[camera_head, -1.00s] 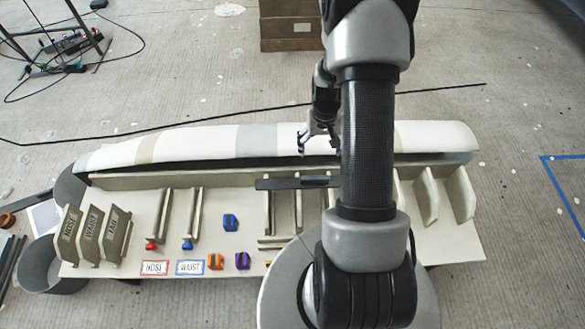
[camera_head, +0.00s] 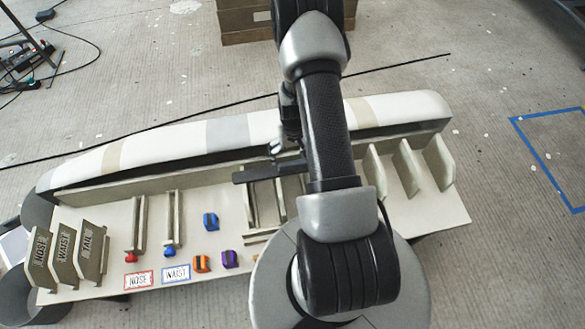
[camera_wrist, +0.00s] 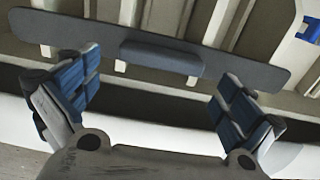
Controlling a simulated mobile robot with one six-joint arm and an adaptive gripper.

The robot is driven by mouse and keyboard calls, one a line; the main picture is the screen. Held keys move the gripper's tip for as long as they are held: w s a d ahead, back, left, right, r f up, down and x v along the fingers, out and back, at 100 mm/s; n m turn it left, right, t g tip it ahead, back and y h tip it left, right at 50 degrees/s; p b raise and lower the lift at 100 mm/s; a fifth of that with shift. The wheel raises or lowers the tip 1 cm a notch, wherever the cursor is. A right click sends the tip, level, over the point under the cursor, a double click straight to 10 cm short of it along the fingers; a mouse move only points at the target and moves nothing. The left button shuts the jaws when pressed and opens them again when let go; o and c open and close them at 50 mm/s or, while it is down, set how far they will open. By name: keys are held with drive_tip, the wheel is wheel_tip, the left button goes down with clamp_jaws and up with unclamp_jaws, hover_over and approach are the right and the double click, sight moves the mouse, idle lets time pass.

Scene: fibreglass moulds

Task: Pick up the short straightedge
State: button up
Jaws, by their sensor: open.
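The short straightedge is a dark grey flat bar (camera_head: 262,172) with a raised grip block along its middle. It lies across the pale upright rails on the bench, and my arm hides its right end in the head view. In the wrist view the bar (camera_wrist: 90,38) runs across the top, with its grip block (camera_wrist: 160,57) between my fingers. My gripper (camera_wrist: 160,75) is open and empty, its blue-padded fingers apart on either side of the block. In the head view my gripper (camera_head: 275,147) is partly hidden, just behind the bar.
The pale bench (camera_head: 110,215) holds several small coloured blocks, including a blue one (camera_head: 210,221), and NOSE and WAIST labels (camera_head: 176,274). Labelled upright plates (camera_head: 62,255) stand at left, pale fins (camera_head: 408,168) at right. A long pale mould (camera_head: 165,145) lies behind.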

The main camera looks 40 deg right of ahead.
sight(293, 163)
wheel_tip(293, 163, down, 5)
drive_tip(key=shift+a+r+b, duration=0.1)
drive_tip(key=shift+a+b, duration=0.05)
drive_tip(key=shift+b, duration=0.8)
drive_tip(key=shift+r, duration=0.1)
drive_tip(key=shift+c, duration=0.4)
drive_tip(key=c, duration=1)
